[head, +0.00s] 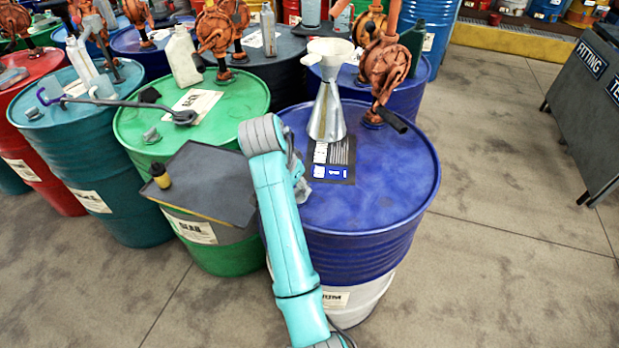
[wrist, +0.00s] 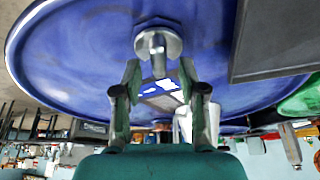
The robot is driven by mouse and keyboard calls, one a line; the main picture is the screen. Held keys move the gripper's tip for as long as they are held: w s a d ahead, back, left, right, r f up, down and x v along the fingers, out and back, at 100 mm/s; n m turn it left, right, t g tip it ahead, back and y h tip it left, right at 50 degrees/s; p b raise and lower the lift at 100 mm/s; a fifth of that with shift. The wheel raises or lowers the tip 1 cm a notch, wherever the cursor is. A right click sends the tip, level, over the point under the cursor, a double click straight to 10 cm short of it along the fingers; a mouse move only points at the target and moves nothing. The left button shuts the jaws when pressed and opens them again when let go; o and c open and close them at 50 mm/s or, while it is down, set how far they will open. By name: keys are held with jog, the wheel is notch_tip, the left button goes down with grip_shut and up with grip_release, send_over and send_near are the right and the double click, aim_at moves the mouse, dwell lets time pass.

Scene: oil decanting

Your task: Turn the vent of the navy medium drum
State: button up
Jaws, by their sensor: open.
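The navy drum (head: 390,185) stands in the middle of the head view, with a glossy blue top. Its top also fills much of the wrist view (wrist: 75,65). The vent (wrist: 158,44) is a small pale metal fitting with a round base on the drum top in the wrist view. My gripper (wrist: 160,72) is open, with one finger to either side of the line to the vent and the vent just beyond the fingertips. In the head view my turquoise arm hides most of the gripper and the vent.
A metal funnel (head: 327,115), a dark label card (head: 333,158) and a rusty orange pump (head: 385,75) are on the drum top. More drums crowd behind. Floor at right is clear up to a dark cabinet (head: 592,110).

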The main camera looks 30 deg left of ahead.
jog(key=shift+w+f, duration=0.2)
jog(key=shift+f, duration=0.25)
jog(key=shift+d, duration=0.1)
grip_shut()
jog(key=shift+n, duration=0.4)
jog(key=n+y, duration=0.1)
jog(key=n, duration=0.2)
jog(key=shift+n+y, duration=0.4)
jog(key=n, duration=0.2)
jog(key=n+g+y, duration=0.1)
jog(key=n, duration=0.1)
jog(key=shift+y, duration=0.3)
jog(key=n, duration=0.2)
jog(key=n+g+y, duration=0.1)
jog(key=n, duration=0.2)
jog(key=shift+a+g, duration=0.2)
jog(key=shift+g, duration=0.1)
jog(key=n, duration=0.2)
jog(key=n+g, duration=0.1)
jog(key=n, duration=0.1)
jog(key=shift+s+g, duration=0.15)
jog(key=shift+g, duration=0.15)
jog(key=shift+n+y, duration=0.3)
